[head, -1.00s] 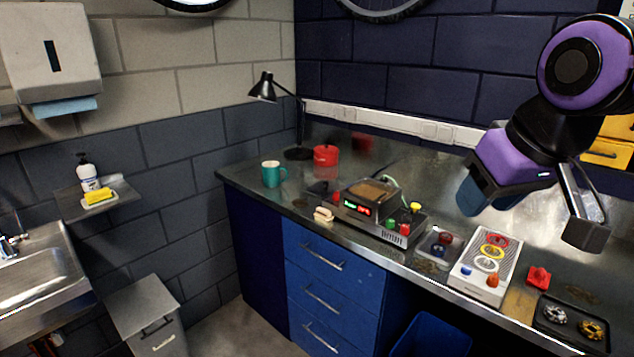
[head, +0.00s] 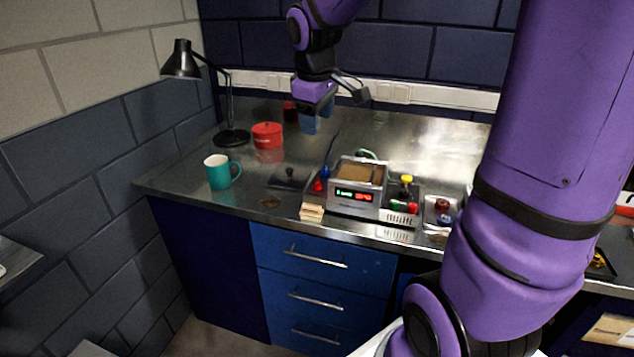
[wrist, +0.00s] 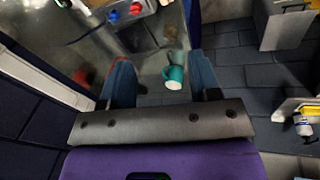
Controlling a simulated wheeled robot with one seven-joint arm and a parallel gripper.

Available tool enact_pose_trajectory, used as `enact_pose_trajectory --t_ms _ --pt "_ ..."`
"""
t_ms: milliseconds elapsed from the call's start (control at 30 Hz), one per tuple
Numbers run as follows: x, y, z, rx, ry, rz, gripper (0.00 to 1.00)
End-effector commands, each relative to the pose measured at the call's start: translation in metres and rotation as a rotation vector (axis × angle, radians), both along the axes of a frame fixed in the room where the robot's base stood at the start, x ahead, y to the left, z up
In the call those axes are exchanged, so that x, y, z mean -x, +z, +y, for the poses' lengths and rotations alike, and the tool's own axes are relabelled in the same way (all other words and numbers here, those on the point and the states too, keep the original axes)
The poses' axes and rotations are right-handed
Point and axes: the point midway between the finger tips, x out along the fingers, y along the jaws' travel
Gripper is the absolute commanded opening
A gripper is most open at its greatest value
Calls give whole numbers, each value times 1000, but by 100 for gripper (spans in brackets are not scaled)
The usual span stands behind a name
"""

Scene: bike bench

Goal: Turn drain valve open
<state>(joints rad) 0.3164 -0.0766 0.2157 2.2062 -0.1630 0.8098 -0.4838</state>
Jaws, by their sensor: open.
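A metal bench unit (head: 355,190) with a lit display stands near the front edge of the bench. A red knob (head: 318,186) and a blue knob (head: 325,173) sit at its left side. I cannot tell which part is the drain valve. My gripper (head: 312,118) is open, pointing down above the rear of the bench, behind and left of the unit. In the wrist view my gripper (wrist: 160,80) has nothing between its fingers.
A red pot (head: 267,136), a teal mug (head: 217,173) and a black lamp (head: 228,110) stand left of the unit. A small control box (head: 402,203) with coloured buttons is at its right. The bench behind the unit is clear. My arm hides the right side.

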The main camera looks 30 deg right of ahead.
Motion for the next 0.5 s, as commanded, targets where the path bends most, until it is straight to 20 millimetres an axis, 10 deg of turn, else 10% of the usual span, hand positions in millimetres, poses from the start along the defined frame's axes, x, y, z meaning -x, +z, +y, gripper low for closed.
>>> enact_pose_trajectory --t_ms 500 --pt "-112 -130 -75 -53 311 171 56"
